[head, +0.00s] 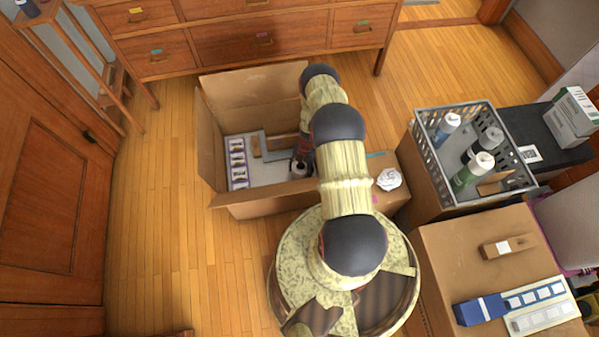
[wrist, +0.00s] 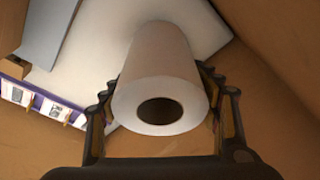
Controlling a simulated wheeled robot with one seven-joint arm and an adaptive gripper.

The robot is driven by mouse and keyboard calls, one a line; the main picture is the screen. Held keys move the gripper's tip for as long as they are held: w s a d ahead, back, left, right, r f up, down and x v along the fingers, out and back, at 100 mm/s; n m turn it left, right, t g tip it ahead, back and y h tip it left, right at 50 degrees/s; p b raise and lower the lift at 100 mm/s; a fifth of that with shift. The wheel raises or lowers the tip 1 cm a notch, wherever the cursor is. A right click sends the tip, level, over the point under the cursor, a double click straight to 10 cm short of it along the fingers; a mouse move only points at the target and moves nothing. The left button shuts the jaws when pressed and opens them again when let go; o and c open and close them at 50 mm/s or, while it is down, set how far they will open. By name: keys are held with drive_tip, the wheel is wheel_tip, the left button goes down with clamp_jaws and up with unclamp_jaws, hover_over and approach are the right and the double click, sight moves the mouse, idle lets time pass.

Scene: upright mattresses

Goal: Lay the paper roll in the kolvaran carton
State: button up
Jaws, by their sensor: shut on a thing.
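The white paper roll (wrist: 168,62) is between the fingers of my gripper (wrist: 162,90) in the wrist view, its hollow end facing the camera. My gripper is shut on it. In the head view the roll (head: 299,168) shows small beside my gripper (head: 303,152), low inside an open cardboard carton (head: 262,208). The carton stands on the floor with flaps spread; I can read no name on it. Its wall (wrist: 275,125) is close to the roll in the wrist view. I cannot tell whether the roll's far end touches the pale carton bottom. My arm hides the carton's right side.
Inside the carton are a purple-edged pack (head: 237,165), a grey angled piece (head: 278,154) and a brown block (head: 257,147). A drawer chest (head: 250,40) stands behind. To the right are a grey basket (head: 480,107) with bottles and another carton (head: 470,245). Floor at left is clear.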

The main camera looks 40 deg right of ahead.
drive_tip(key=shift+f+b, duration=0.6)
drive_tip(key=shift+f, duration=0.05)
drive_tip(key=o, duration=1.5)
drive_tip(key=shift+c, duration=0.4)
drive_tip(key=shift+c, duration=0.9)
drive_tip(key=shift+r, duration=0.1)
drive_tip(key=shift+r+p, duration=0.95)
drive_tip(key=shift+r, duration=0.5)
